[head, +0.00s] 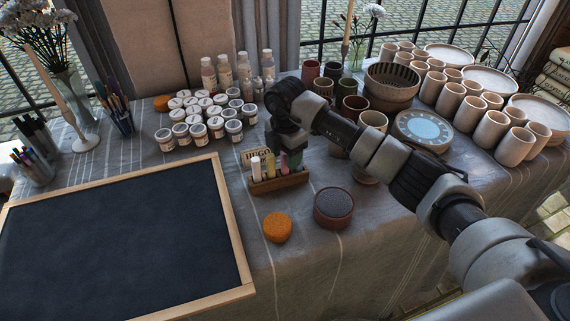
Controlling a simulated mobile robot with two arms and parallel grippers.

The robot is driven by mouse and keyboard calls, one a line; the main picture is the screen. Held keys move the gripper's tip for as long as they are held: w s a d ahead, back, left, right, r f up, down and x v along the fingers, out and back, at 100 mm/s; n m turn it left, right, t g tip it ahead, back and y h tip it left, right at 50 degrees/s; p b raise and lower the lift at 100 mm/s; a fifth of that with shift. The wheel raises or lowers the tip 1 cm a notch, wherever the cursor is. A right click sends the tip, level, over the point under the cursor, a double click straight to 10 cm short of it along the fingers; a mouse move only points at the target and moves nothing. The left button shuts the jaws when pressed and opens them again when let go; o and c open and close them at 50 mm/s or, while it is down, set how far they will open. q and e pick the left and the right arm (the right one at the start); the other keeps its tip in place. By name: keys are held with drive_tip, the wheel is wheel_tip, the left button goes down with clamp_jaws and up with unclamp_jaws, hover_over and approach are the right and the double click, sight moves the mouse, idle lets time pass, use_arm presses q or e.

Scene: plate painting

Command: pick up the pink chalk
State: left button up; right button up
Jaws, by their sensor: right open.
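The pink chalk (283,164) stands in a small wooden chalk box (279,183) beside white, yellow and green chalks. My right gripper (288,153) points down at the right part of the box, right at the tops of the pink and green chalks. It is open. The gripper's body hides part of the box's back, and I cannot tell whether the fingers touch or surround the pink chalk. My left gripper is not in view.
A framed blackboard (115,245) lies at left. An orange sponge (277,227) and a round dark tin (333,207) sit in front of the box. Paint jars (198,120) crowd behind left; cups (490,130) fill the right. The cloth's front middle is clear.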

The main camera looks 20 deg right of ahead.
drive_tip(key=shift+f, duration=0.9)
drive_tip(key=c, duration=0.9)
clamp_jaws()
drive_tip(key=shift+r, duration=0.2)
